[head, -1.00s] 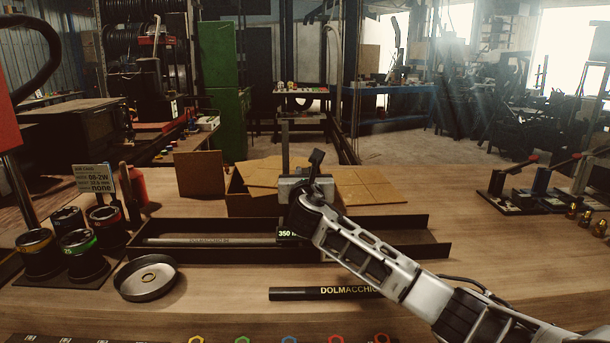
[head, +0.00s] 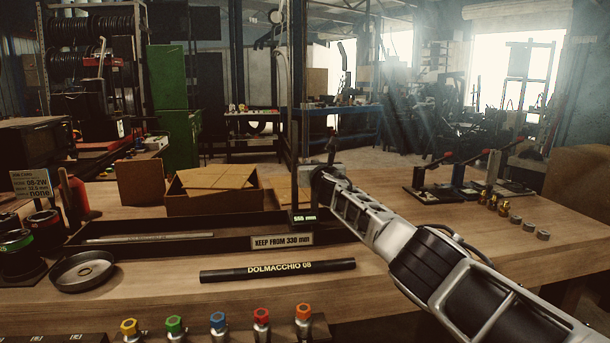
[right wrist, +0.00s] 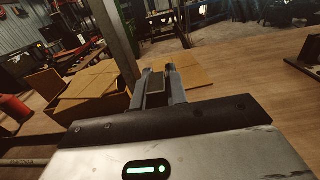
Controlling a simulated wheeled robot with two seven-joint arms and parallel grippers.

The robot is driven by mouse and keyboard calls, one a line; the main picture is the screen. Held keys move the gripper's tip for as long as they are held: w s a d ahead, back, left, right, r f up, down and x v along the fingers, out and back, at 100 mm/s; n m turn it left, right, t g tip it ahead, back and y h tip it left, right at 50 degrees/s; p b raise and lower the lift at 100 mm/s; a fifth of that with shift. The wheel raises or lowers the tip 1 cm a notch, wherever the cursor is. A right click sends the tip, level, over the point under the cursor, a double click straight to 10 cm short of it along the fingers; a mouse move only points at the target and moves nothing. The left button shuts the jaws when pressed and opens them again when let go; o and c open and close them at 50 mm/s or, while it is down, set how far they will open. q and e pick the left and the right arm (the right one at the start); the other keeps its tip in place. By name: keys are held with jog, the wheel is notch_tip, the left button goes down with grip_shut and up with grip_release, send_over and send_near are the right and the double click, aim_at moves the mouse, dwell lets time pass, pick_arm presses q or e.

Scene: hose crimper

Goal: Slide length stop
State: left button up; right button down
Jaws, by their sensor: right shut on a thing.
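The length stop's small display (head: 304,218) sits at the right part of the long dark trough (head: 180,243), with green digits that seem to read 550 mm. My right gripper (head: 322,172) reaches in from the right at the stop, beside an upright post (head: 294,125). In the right wrist view its two fingers (right wrist: 158,84) are closed on a dark upright piece, taken to be the stop's handle (right wrist: 156,92). The arm and gripper hide much of the stop. My left gripper is not in view.
A sign (head: 282,241) on the trough's front reads KEEP FROM 330 mm. A black hose (head: 277,270) lies in front. A round dish (head: 84,270) is at left, a cardboard box (head: 212,200) behind. Coloured fittings (head: 217,322) line the front. Lever tools (head: 430,190) stand at right.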

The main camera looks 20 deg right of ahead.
jog(key=s+d, duration=0.2)
jog(key=d, duration=0.7)
jog(key=shift+s+d, duration=0.3)
jog(key=shift+s, duration=0.05)
jog(key=c, duration=1.4)
grip_release()
jog(key=shift+w+a, duration=0.1)
